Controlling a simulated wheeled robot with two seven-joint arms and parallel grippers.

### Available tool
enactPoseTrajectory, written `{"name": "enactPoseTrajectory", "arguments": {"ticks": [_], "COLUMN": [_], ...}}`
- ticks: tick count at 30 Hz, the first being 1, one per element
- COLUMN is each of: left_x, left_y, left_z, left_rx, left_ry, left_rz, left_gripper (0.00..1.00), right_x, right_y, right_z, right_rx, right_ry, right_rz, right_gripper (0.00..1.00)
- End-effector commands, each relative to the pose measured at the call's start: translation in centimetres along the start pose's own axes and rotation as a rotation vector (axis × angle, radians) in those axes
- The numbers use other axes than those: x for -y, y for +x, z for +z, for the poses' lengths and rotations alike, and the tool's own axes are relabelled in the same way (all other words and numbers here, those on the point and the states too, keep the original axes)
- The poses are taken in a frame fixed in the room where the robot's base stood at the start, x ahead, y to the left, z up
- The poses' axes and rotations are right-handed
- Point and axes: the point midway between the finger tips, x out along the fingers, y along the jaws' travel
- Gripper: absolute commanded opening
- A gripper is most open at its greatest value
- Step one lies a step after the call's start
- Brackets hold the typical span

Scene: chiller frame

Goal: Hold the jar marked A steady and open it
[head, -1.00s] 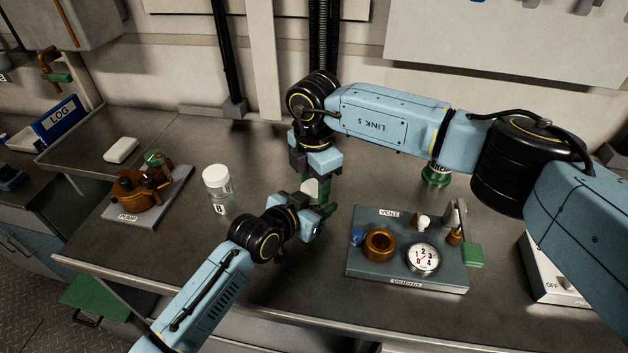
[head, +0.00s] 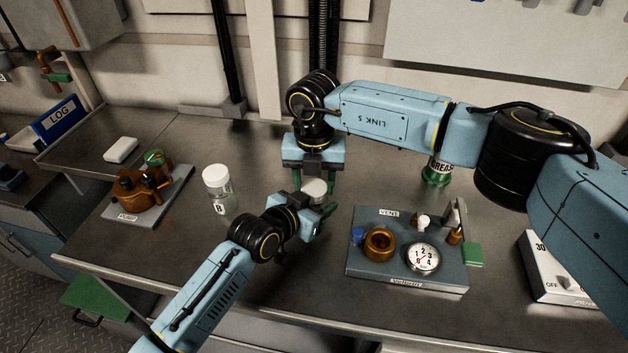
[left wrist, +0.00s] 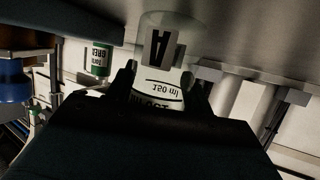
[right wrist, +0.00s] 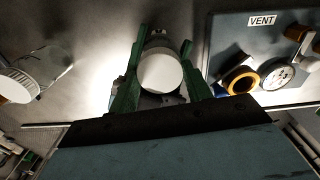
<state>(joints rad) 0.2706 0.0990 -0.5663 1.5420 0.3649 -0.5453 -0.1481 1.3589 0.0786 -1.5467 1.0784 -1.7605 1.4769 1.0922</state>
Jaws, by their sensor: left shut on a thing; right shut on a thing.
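The right wrist view shows the round white lid (right wrist: 161,71) between those fingers. Whether the lid is still seated on the jar is hidden.
A white-capped jar marked B (head: 218,190) stands left of my grippers. The vent panel (head: 380,277) with gauge and orange ring lies to the right. A pump unit (head: 145,190) stands at left, and a green GREASE can (head: 437,172) behind at right.

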Motion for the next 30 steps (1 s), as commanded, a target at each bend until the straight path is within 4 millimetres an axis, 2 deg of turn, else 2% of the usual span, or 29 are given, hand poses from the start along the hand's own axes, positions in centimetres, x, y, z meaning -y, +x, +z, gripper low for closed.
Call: {"name": "enactPoseTrajectory", "arguments": {"ticks": [5, 6, 10, 20, 29, 30], "left_x": [0.1, 0.1, 0.1, 0.1, 0.0, 0.0], "left_y": [0.0, 0.0, 0.0, 0.0, 0.0, 0.0], "left_z": [0.1, 0.1, 0.1, 0.1, 0.1, 0.1], "left_rx": [0.001, 0.001, 0.001, 0.001, 0.001, 0.001], "left_ry": [0.000, 0.000, 0.000, 0.001, 0.001, 0.001], "left_rz": [-0.001, -0.001, -0.001, -0.001, -0.001, -0.001], "left_gripper": [0.00, 0.00, 0.00, 0.00, 0.00, 0.00], "right_x": [0.0, 0.0, 0.0, 0.0, 0.0, 0.0], "right_y": [0.0, 0.0, 0.0, -0.5, -4.1, -4.4], "right_z": [0.0, 0.0, 0.0, 0.0, 0.1, 0.0], "right_rx": [-0.001, -0.001, -0.001, 0.000, 0.002, 0.001], "right_ry": [0.003, 0.003, 0.004, 0.004, 0.004, 0.004], "right_rz": [-0.001, -0.001, -0.001, 0.000, 0.001, 0.000], "right_gripper": [0.21, 0.53, 0.70, 0.70, 0.70, 0.68]}}
